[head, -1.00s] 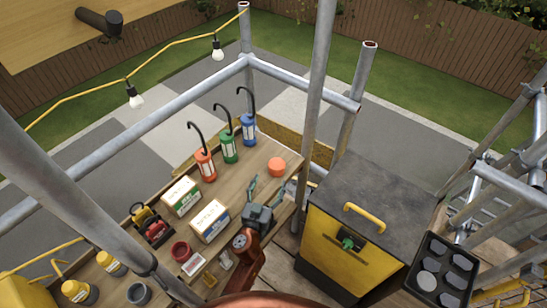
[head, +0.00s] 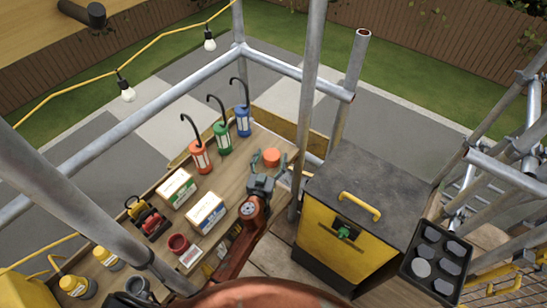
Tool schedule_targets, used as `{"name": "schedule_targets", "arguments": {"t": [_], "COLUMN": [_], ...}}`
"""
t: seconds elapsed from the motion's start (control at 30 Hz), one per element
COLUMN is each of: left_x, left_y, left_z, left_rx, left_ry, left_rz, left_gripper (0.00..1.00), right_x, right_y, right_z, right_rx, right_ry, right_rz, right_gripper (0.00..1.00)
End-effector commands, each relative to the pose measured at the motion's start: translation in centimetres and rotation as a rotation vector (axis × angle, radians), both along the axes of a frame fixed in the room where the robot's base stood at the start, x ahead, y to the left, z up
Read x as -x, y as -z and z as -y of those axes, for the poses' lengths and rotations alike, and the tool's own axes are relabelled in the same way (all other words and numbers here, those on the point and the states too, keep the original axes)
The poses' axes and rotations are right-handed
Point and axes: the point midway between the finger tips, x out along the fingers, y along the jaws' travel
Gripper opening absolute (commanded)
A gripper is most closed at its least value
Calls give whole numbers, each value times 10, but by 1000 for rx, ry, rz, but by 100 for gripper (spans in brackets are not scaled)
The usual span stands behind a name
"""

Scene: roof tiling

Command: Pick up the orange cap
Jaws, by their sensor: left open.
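The orange cap (head: 271,156) is a short round piece near the far right corner of the wooden table (head: 240,153). My left gripper (head: 270,161) is open, at the near side of the cap. Its two dark fingers point toward the cap, with one tip to its left and one to its right. I cannot tell whether they touch it or how high they are above the table. My right gripper is not in view.
Two boxes (head: 206,213) (head: 177,188) lie nearer. A scaffold pole (head: 308,110) and yellow-black cabinet (head: 345,240) stand to the right.

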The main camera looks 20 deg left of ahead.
Motion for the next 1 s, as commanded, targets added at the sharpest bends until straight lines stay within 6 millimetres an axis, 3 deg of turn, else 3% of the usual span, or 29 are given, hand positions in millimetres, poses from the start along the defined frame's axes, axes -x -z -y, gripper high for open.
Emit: {"name": "schedule_targets", "arguments": {"t": [0.1,0.7,1.0], "left_x": [0,0,0], "left_y": [0,0,-7], "left_z": [1,2,2], "left_rx": [0,0,0], "left_ry": [1,2,2], "left_rz": [0,0,2], "left_gripper": [66,24,24], "right_x": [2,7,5], "right_y": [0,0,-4], "right_z": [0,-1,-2], "right_rx": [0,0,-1], "right_ry": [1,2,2], "right_rz": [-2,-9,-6], "right_gripper": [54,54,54]}}
